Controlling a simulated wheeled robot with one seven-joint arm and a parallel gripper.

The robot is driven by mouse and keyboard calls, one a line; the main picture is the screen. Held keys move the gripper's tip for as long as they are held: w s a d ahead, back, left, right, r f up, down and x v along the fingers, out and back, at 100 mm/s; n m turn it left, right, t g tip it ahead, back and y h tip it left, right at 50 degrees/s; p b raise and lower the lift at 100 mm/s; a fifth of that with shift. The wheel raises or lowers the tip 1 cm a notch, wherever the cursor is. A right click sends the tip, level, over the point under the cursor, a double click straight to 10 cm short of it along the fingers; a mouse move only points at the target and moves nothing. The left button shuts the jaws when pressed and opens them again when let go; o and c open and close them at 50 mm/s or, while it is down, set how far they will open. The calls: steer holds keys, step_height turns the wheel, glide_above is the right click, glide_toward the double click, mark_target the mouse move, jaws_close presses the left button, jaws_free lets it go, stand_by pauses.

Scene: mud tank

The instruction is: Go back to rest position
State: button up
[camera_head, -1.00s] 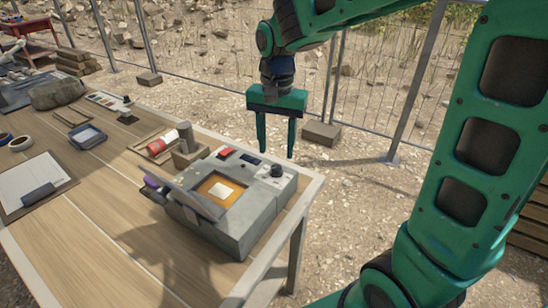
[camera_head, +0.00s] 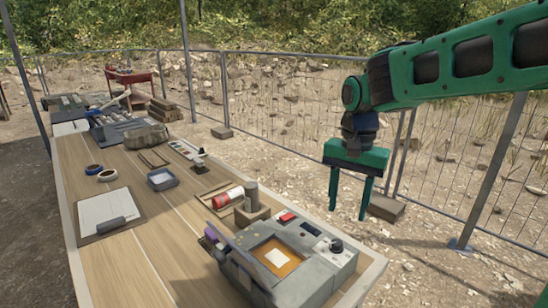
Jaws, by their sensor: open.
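My gripper (camera_head: 348,203) is green, points down and hangs in the air past the right edge of the table. Its two fingers are apart with nothing between them. It is to the right of and above the grey machine (camera_head: 315,283), and apart from it. My green arm reaches in from the upper right. The grey machine stands at the table's near right end, with its lid raised and an orange bed holding a pale square piece (camera_head: 277,257).
The wooden table (camera_head: 150,265) bears a clipboard (camera_head: 92,212), tape rolls (camera_head: 107,175), a blue-grey tray (camera_head: 160,178), a red-and-white cylinder (camera_head: 228,197) and a grey bag (camera_head: 146,135). A wire fence (camera_head: 290,95) runs behind. A block (camera_head: 386,207) lies on the gravel by the gripper.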

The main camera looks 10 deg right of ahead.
steer(key=s+d+f, duration=0.3)
steer(key=s+d, duration=0.5)
steer(key=s, duration=0.3)
steer(key=s+d+f+n, duration=0.1)
steer(key=s+d+f, duration=0.2)
steer(key=s+d, duration=0.5)
steer(key=s, duration=0.4)
steer(key=shift+d+f, duration=0.35)
steer(key=shift+d, duration=0.05)
steer(key=shift+w+f, duration=0.25)
steer(key=shift+w, duration=0.35)
